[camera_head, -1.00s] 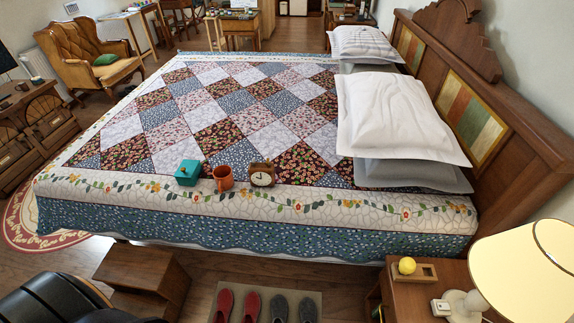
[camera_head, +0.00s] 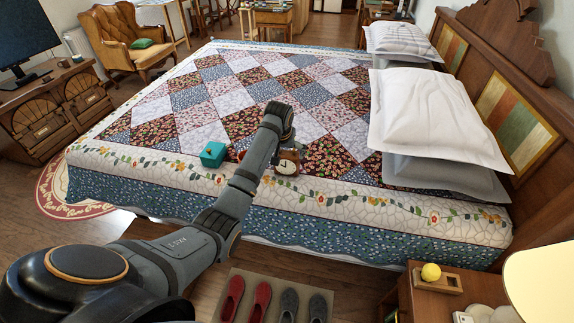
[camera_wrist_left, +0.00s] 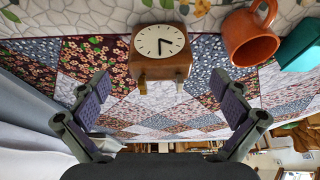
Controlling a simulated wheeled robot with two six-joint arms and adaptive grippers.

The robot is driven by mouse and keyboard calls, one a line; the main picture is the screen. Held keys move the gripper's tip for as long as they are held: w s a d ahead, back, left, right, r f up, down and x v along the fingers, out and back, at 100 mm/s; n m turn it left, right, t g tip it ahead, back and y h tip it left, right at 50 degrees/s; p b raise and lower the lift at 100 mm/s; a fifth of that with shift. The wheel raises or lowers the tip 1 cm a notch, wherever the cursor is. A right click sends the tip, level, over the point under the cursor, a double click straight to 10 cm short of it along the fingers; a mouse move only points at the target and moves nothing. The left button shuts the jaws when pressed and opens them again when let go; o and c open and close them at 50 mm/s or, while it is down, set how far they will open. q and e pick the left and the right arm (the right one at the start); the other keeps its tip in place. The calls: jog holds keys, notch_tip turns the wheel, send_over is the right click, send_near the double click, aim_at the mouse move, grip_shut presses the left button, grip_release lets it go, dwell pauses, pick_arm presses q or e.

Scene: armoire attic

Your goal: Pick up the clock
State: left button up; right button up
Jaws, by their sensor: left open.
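The clock (camera_head: 288,166) is a small brown wooden block with a round cream dial and little feet. It stands on the quilt near the bed's front edge, partly covered by my left arm in the head view. My right gripper is not in view.
An orange mug (camera_wrist_left: 247,40) stands close beside the clock, mostly hidden by my arm in the head view. A teal box (camera_head: 213,154) is beyond the mug. White pillows (camera_head: 425,110) lie at the headboard. The quilt (camera_head: 205,97) behind the clock is clear.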

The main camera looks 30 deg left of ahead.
aim_at(287, 154)
pick_arm(q)
jog(key=w+f, duration=0.1)
jog(key=f, duration=0.1)
jog(key=w+a+f, duration=0.1)
jog(key=w+f, duration=0.3)
jog(key=shift+a+f+b, duration=0.25)
jog(key=shift+a+b, duration=0.05)
jog(key=shift+b, duration=0.1)
jog(key=shift+r, duration=0.15)
jog(key=c, duration=1.4)
